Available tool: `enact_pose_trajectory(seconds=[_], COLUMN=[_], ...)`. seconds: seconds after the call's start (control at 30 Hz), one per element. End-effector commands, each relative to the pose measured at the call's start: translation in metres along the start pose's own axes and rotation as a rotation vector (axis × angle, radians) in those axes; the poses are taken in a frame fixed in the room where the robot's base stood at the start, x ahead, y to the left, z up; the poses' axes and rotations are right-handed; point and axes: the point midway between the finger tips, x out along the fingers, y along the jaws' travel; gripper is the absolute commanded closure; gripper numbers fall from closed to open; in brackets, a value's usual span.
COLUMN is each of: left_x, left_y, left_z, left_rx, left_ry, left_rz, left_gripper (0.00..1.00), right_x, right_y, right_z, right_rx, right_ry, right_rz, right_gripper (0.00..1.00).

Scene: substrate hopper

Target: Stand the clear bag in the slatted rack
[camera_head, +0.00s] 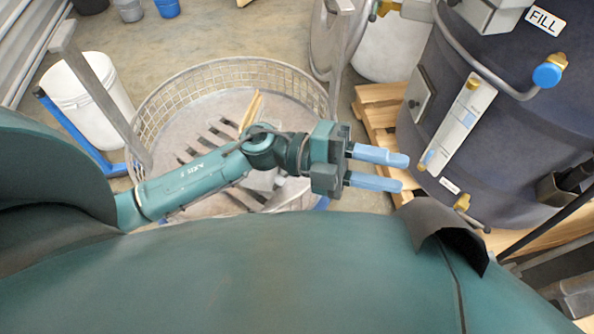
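My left gripper (404,172) reaches in from the left, with its two blue fingers parallel and a clear gap between them. It is open and holds nothing. It points right, toward the big dark tank, over the floor and a wooden pallet. I cannot make out the clear bag for sure; a pale shape (263,181) lies partly hidden under my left forearm. I cannot identify a slatted rack for certain. A round wire-mesh basket (170,97) with dark slots in its floor stands below and behind that arm. My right gripper is not in view.
The dark tank (490,120) with a FILL label, pipe and blue-capped valve fills the right. A wooden pallet (378,105) lies at its base. A white bucket (85,95) stands at left, near a grey post (105,100). Open concrete floor (215,30) shows at the top.

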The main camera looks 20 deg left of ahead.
Motion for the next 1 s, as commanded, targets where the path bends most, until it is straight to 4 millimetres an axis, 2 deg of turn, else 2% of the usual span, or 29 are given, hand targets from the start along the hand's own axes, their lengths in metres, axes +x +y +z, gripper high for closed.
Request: enact_pose_trajectory(seconds=[0.03,0.1,0.2,0.27,0.4,0.5,0.7,0.9,1.0], left_x=[0.001,-0.010,-0.041,-0.062,-0.105,-0.122,-0.132,-0.132,-0.132], left_y=[-0.012,-0.028,-0.030,-0.021,0.014,0.036,0.052,0.051,0.044], left_z=[-0.006,-0.002,0.009,0.014,0.013,0.006,-0.001,0.000,-0.003], left_rx=[-0.088,-0.215,-0.421,-0.552,-0.817,-0.948,-1.037,-1.035,-1.046], left_ry=[-0.077,-0.216,-0.445,-0.582,-0.841,-0.951,-1.019,-1.017,-1.021], left_rz=[-0.153,-0.342,-0.548,-0.632,-0.725,-0.740,-0.738,-0.737,-0.744], left_gripper=[0.68,0.68,0.68,0.68,0.68,0.68,0.68,0.68,0.68], right_x=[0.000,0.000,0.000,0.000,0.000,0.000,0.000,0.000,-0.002], right_y=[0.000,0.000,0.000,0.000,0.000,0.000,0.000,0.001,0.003], right_z=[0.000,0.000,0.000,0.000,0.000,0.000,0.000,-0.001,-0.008], right_rx=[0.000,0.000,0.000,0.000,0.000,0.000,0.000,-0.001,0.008], right_ry=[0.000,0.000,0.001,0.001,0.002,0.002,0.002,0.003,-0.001], right_rz=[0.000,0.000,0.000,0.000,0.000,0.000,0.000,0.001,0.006], right_gripper=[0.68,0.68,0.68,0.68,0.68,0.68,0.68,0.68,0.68])
